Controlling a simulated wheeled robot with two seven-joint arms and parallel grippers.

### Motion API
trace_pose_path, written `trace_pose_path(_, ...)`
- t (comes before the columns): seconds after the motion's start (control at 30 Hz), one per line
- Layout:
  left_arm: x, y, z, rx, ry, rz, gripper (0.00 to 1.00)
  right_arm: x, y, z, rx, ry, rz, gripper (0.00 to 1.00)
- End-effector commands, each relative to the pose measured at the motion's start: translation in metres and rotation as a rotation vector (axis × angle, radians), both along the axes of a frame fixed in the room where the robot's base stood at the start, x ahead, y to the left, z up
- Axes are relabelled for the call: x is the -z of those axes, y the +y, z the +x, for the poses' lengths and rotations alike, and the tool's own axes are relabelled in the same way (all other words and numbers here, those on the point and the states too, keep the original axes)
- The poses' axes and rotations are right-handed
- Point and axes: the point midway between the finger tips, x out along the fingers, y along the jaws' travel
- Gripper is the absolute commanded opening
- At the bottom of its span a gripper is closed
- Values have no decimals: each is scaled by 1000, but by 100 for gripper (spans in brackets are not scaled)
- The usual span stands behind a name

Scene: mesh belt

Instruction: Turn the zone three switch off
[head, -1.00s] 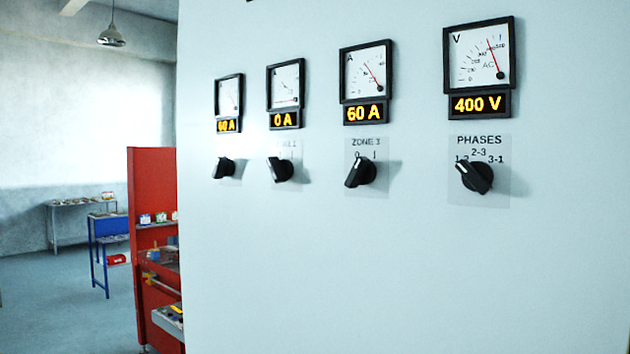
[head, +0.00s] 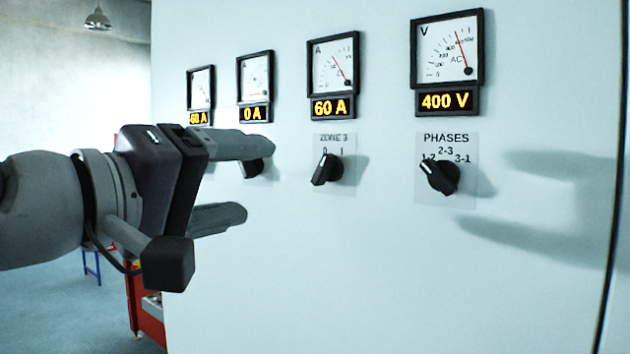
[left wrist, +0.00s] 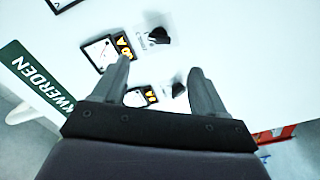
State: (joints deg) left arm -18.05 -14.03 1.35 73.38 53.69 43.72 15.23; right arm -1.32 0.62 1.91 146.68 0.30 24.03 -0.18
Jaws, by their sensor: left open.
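The zone three switch (head: 327,170) is a black rotary knob on a pale plate marked ZONE 3, 0 and 1. Its handle is slanted; I cannot tell surely which mark it points to. The ammeter (head: 333,63) above it reads 60 A. My left gripper (head: 258,180) is open and empty, left of this switch and apart from it, partly hiding the neighbouring knob (head: 253,168). In the left wrist view the open fingers (left wrist: 160,66) face the panel with two black knobs, an upper one (left wrist: 158,36) and a lower one (left wrist: 178,90). My right gripper is out of view.
The PHASES knob (head: 439,178) sits to the right, under a voltmeter (head: 447,50) reading 400 V. The second ammeter (head: 255,76) reads 0 A. The panel below the knobs is bare. A green sign (left wrist: 35,80) shows in the left wrist view.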

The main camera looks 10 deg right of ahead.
Motion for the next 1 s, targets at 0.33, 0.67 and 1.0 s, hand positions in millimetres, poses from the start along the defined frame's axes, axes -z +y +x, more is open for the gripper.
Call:
trace_pose_path(0.33, -9, -59, 44, 8, 4, -3, 72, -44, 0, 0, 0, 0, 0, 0)
trace_pose_path(0.67, -4, -98, 75, 3, 0, -5, 72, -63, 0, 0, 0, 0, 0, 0)
trace_pose_path(1.0, -2, -99, 76, 2, -1, -4, 50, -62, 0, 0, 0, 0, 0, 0)
